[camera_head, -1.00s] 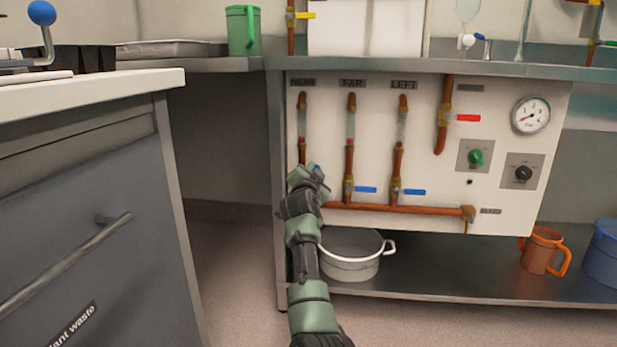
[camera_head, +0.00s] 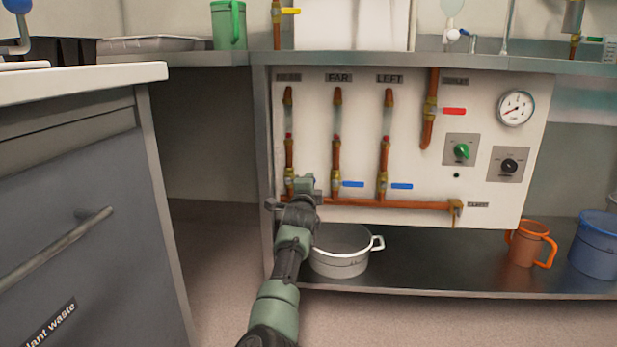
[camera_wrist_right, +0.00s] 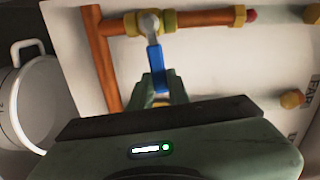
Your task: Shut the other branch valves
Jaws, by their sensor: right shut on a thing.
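Three upright copper branch pipes stand on the white panel (camera_head: 400,150). The left branch valve (camera_head: 289,180) is partly hidden by my right gripper (camera_head: 304,184). That gripper is shut on the valve's blue handle (camera_wrist_right: 155,62), which lies crosswise to its branch pipe in the right wrist view. The blue handle under the FAR label (camera_head: 353,184) and the one under the LEFT label (camera_head: 402,186) both point right, crosswise to their pipes. My left gripper is out of view.
A red-handled valve (camera_head: 453,111), a green knob (camera_head: 461,151), a black knob (camera_head: 509,166) and a gauge (camera_head: 515,108) are to the right. A white pot (camera_head: 340,262) stands below on the shelf, close to my right arm. A grey cabinet (camera_head: 80,215) stands left.

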